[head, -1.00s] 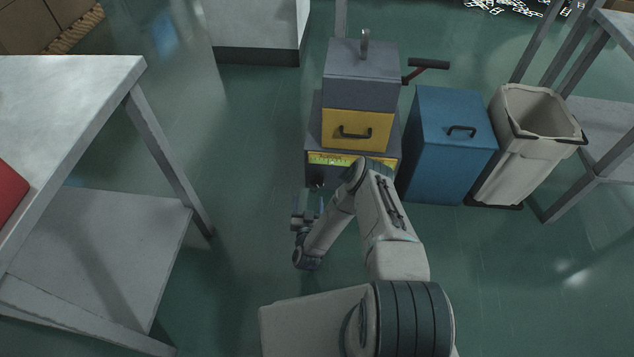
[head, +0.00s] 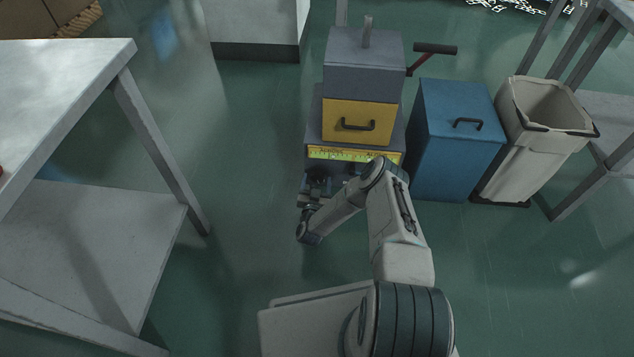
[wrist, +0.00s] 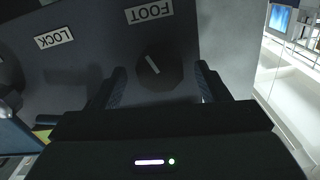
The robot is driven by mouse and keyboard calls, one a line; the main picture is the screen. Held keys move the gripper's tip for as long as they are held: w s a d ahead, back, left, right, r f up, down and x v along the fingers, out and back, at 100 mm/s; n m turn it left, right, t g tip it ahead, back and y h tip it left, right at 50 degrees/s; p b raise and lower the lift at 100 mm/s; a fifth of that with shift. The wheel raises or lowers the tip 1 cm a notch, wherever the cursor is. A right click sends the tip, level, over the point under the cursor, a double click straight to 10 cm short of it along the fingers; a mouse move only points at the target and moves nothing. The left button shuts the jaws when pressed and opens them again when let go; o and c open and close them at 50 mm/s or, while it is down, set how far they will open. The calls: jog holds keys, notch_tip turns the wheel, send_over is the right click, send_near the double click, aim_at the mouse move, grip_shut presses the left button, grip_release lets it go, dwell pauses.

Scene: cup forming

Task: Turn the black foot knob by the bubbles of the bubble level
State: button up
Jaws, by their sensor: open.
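The black foot knob (wrist: 158,70) with a white pointer line is on the dark panel under a FOOT label (wrist: 149,11) in the wrist view. My gripper (wrist: 162,84) is open, with one finger on each side of the knob; I cannot tell whether either touches it. In the head view my gripper (head: 317,188) is low at the left front of the machine. The bubble level (head: 350,155) is a yellow-green strip across the machine's front, above the panel. Its bubbles are too small to read. My arm hides part of the panel's right side.
A LOCK label (wrist: 53,38) is on the same panel. The machine carries a yellow drawer (head: 358,122) and a grey box (head: 362,65). A blue cabinet (head: 455,140) and a beige bin (head: 535,140) stand on the right. A table (head: 60,85) is on the left, with clear floor between.

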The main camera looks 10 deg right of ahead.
jog(key=shift+x, duration=0.85)
jog(key=c, duration=1)
jog(key=shift+m, duration=0.4)
jog(key=m, duration=0.3)
jog(key=shift+m, duration=0.4)
jog(key=shift+s+m+b, duration=0.1)
jog(key=shift+m+b, duration=0.35)
jog(key=shift+m, duration=1.85)
